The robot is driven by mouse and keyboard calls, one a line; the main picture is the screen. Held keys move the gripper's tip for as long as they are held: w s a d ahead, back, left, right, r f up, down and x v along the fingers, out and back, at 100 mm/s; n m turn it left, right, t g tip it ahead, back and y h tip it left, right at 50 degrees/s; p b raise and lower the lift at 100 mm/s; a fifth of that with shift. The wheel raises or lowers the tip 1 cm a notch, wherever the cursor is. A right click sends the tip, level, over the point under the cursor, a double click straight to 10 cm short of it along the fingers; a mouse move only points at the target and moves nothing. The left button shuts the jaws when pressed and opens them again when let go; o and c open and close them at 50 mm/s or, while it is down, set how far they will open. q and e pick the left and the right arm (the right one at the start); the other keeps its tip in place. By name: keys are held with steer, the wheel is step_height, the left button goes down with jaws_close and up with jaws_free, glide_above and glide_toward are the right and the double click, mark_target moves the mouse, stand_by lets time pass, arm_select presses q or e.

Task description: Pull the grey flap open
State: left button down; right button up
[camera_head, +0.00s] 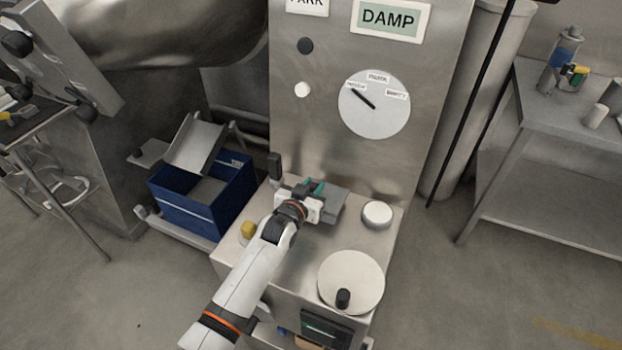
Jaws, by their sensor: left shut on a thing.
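A grey flap-like piece (334,203) sits on the steel top of the console, near the foot of the upright panel. My left gripper (316,196) reaches it from the lower left and is shut on it. A bit of teal shows at the fingers. The gripper and wrist cover the near-left part of the grey piece, so I cannot tell how far the flap stands open. My right gripper is not in view.
The steel console (262,268) carries a white round knob (377,214), a large cream dial (351,278) with a black knob, and a small yellow knob (248,229). A dial gauge (374,104) is on the upright panel. A blue bin (196,216) stands left; a steel table (560,120) stands right.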

arm_select(q)
steer(key=r+g+p, duration=0.1)
steer(key=w+r+g+p, duration=0.1)
steer(key=p, duration=0.1)
steer(key=shift+w+d+y+p, duration=0.15)
steer(key=shift+d+y+p, duration=0.05)
steer(key=shift+y+p, duration=0.1)
steer(key=shift+w+d+r+g+y+p, duration=0.15)
steer(key=shift+w+g+y+p, duration=0.3)
steer(key=shift+g+p, duration=0.6)
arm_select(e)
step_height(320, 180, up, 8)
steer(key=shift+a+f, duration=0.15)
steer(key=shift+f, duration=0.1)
arm_select(q)
steer(key=shift+w, duration=0.1)
steer(key=c, duration=1.1)
jaws_free()
steer(key=v, duration=1.2)
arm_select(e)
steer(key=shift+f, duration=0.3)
